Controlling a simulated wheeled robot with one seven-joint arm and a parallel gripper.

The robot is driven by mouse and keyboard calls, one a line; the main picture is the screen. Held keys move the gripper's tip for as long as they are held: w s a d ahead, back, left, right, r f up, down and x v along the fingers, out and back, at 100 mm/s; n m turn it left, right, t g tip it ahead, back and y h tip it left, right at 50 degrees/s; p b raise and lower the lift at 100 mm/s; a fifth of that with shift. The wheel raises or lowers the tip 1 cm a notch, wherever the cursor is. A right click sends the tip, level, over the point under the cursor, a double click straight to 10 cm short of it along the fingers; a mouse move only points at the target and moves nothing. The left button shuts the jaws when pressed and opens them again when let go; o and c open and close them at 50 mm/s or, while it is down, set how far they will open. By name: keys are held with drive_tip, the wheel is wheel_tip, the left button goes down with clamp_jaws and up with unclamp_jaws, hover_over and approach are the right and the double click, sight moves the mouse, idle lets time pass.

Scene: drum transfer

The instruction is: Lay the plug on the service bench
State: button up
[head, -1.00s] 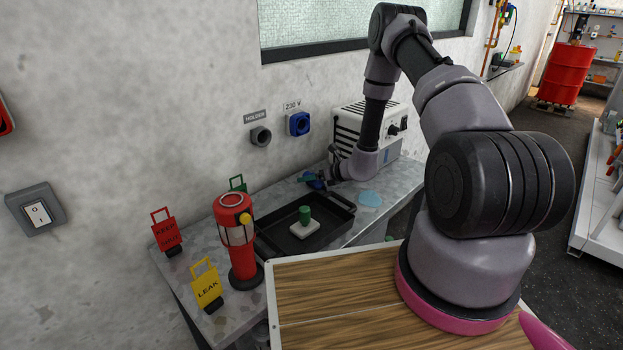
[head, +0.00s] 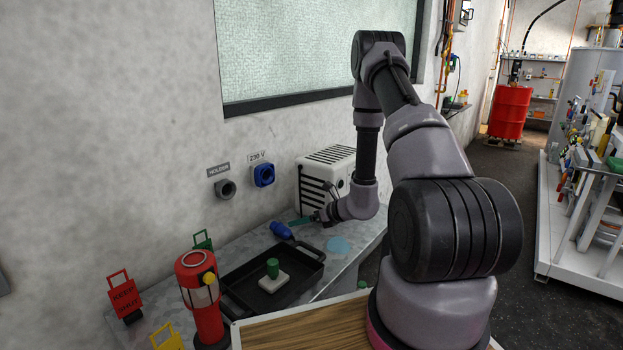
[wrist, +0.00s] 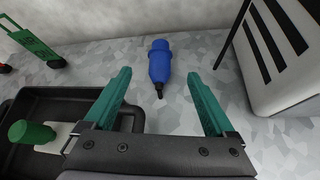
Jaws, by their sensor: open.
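The blue plug (head: 281,230) lies on its side on the grey service bench (head: 352,262), behind the black tray. In the wrist view the plug (wrist: 160,64) lies flat, its dark narrow end toward me. My gripper (head: 302,221) is just right of the plug in the head view. In the wrist view its teal fingers (wrist: 158,75) are spread wide, with the plug beyond and between the tips, not gripped.
The black tray (head: 236,306) holds a white block with a green knob (head: 272,268). A red lantern (head: 204,310), warning signs (head: 124,297) and a white vented box (head: 322,178) stand around. A light blue patch (head: 338,244) marks the bench.

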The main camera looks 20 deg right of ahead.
drive_tip(key=s+a+r+n+g+y, duration=0.1)
drive_tip(key=s+a+r+n+g, duration=0.15)
drive_tip(key=r+n, duration=0.45)
drive_tip(key=s+a+r+n+g+y, duration=0.1)
drive_tip(key=s+a+r+n, duration=0.25)
drive_tip(key=r, duration=0.85)
drive_tip(key=s+a+r+n+g, duration=0.2)
drive_tip(key=s+a+r+n, duration=0.15)
drive_tip(key=r, duration=0.55)
drive_tip(key=s+d+r+n+t+h, duration=0.2)
drive_tip(key=s+d+r+n+h, duration=0.2)
drive_tip(key=s, duration=0.5)
drive_tip(key=s+d+r+n+t+h, duration=0.1)
drive_tip(key=s+d+r+n+h, duration=0.3)
drive_tip(key=s+r+n, duration=0.4)
wheel_tip(320, 180, up, 3)
drive_tip(key=shift+s+d+r+n+t, duration=0.15)
drive_tip(key=shift+s+d+n+t, duration=0.2)
drive_tip(key=shift+s+d, duration=0.55)
